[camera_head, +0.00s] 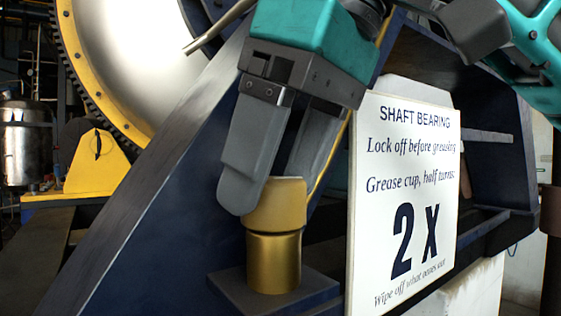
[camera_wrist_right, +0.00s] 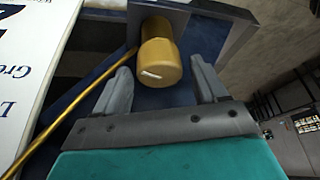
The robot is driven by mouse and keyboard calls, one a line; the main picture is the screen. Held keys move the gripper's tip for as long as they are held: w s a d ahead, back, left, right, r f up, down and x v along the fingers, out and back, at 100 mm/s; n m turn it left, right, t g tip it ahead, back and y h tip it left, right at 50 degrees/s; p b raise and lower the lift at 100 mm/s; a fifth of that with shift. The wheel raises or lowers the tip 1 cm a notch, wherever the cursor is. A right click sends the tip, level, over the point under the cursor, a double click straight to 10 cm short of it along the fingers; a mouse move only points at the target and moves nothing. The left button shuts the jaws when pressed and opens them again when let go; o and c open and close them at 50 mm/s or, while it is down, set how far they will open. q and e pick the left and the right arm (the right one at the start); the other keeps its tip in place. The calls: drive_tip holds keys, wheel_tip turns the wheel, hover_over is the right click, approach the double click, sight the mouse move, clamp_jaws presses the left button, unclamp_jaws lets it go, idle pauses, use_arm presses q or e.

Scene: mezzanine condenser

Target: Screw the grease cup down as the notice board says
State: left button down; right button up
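The brass grease cup (camera_head: 274,255) stands upright on a dark square ledge of the blue frame, its wider cap (camera_head: 276,206) on top. My right gripper (camera_head: 268,190) comes down from above with one finger on each side of the cap. In the right wrist view the cup (camera_wrist_right: 160,62) lies between the fingertips (camera_wrist_right: 162,72), with a narrow gap showing on both sides, so the gripper is open. The white notice board (camera_head: 405,190) reads "SHAFT BEARING", "Lock off before greasing", "Grease cup, half turns: 2 x" and "Wipe off what oozes out". My left gripper is not in view.
The notice board stands close to the right of the cup. A sloping blue frame beam (camera_head: 165,180) rises behind the cup on the left. A large pale wheel (camera_head: 125,50) with a yellow toothed rim is behind. A thin brass rod (camera_wrist_right: 75,108) runs beside the gripper in the right wrist view.

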drive_tip(key=c, duration=0.9)
drive_tip(key=m+t+h, duration=0.1)
drive_tip(key=m, duration=0.2)
drive_tip(key=m+h, duration=0.1)
drive_tip(key=m, duration=0.2)
drive_tip(key=shift+s+a+r+m+t, duration=0.1)
drive_tip(key=shift+a+m+t, duration=0.05)
drive_tip(key=shift+m+t, duration=0.25)
drive_tip(key=m+h, duration=0.1)
drive_tip(key=m, duration=0.2)
drive_tip(key=shift+a+h, duration=0.1)
drive_tip(key=shift+h, duration=0.2)
drive_tip(key=shift+m+h, duration=0.7)
drive_tip(key=shift+m, duration=1.3)
drive_tip(key=shift+a, duration=0.1)
